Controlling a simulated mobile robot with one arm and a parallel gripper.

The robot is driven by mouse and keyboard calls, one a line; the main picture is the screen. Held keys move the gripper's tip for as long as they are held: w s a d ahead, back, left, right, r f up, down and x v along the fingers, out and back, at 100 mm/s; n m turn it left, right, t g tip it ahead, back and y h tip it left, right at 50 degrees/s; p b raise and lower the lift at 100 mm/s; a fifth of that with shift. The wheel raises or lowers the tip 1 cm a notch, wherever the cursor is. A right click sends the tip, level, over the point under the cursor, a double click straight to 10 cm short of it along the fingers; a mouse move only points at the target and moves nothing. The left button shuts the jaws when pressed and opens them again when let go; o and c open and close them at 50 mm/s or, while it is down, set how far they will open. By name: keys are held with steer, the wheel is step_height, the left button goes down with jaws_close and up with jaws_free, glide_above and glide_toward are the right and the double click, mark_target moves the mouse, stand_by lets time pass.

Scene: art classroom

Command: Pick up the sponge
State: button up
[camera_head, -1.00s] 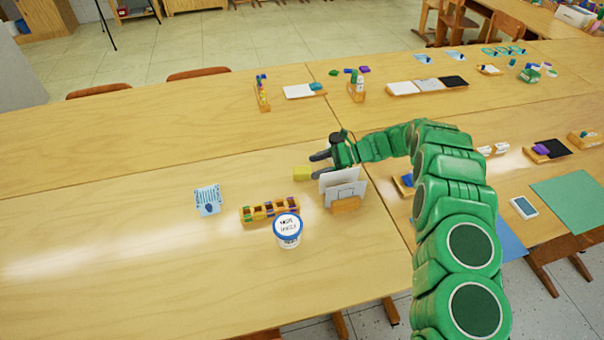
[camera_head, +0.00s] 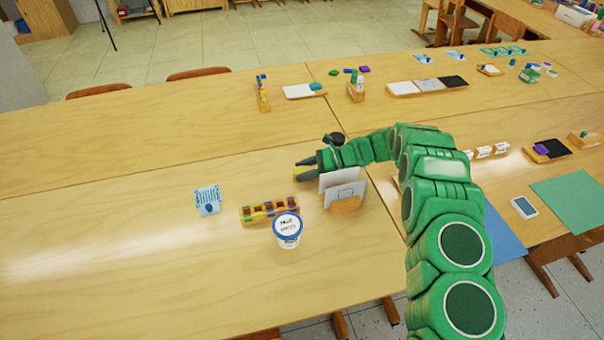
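The yellow sponge (camera_head: 298,174) lies on the near table, left of the white cards, and is now mostly hidden by my gripper. My gripper (camera_head: 304,169) reaches in from the right, low over the table, its two dark fingers apart and pointing left. The fingers are at the sponge, with some yellow showing between and beside them. I cannot tell whether they press on it.
White cards in a wooden holder (camera_head: 346,205) stand just in front of my gripper. The table's left part is clear.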

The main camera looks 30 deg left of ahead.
steer(key=c, duration=0.5)
steer(key=shift+o, duration=0.2)
